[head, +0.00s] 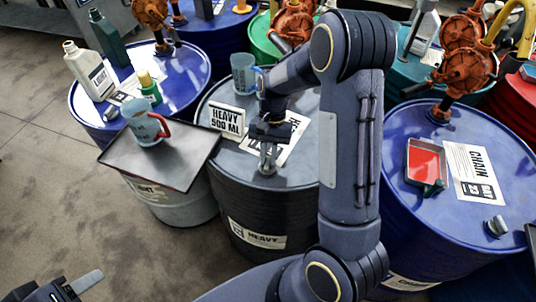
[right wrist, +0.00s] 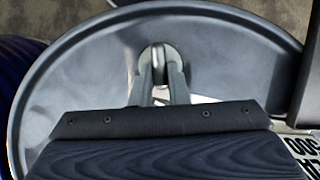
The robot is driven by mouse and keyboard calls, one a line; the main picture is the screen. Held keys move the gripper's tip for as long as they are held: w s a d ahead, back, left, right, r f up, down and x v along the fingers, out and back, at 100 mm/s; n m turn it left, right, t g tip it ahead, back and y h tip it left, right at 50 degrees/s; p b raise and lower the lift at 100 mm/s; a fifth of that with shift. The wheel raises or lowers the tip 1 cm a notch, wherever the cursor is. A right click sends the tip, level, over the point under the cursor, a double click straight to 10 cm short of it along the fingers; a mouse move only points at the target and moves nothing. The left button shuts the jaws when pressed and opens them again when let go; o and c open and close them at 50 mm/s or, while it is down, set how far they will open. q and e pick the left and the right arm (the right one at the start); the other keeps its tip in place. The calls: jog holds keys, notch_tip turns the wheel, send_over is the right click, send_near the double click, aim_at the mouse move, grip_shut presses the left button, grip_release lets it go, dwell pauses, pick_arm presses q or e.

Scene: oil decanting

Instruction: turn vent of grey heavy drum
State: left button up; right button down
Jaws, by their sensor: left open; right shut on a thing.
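The grey heavy drum (head: 290,208) stands upright in the middle of the head view, with a HEAVY label on its side. My right arm reaches over its top. My right gripper (head: 267,156) points down at the near part of the lid and is shut on the vent (right wrist: 160,52), a small rounded metal cap. In the right wrist view the fingers (right wrist: 160,80) sit on either side of the vent, near the drum rim. The vent is partly hidden by the fingers. My left gripper (head: 70,287) is open and empty at the bottom left, over the floor.
A HEAVY 500 ML sign (head: 227,120) and a blue-grey cup (head: 243,74) stand on the grey drum. A dark tray (head: 170,165) with a red-handled jug (head: 145,125) is left. The left floor is clear.

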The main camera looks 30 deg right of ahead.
dwell(0.3)
jog(key=c, duration=1.4)
grip_release()
jog(key=shift+r, duration=0.15)
jog(key=v, duration=0.7)
jog(key=shift+d+r+b, duration=0.15)
jog(key=shift+r+b, duration=0.1)
jog(key=shift+b, duration=0.15)
jog(key=shift+w, duration=0.1)
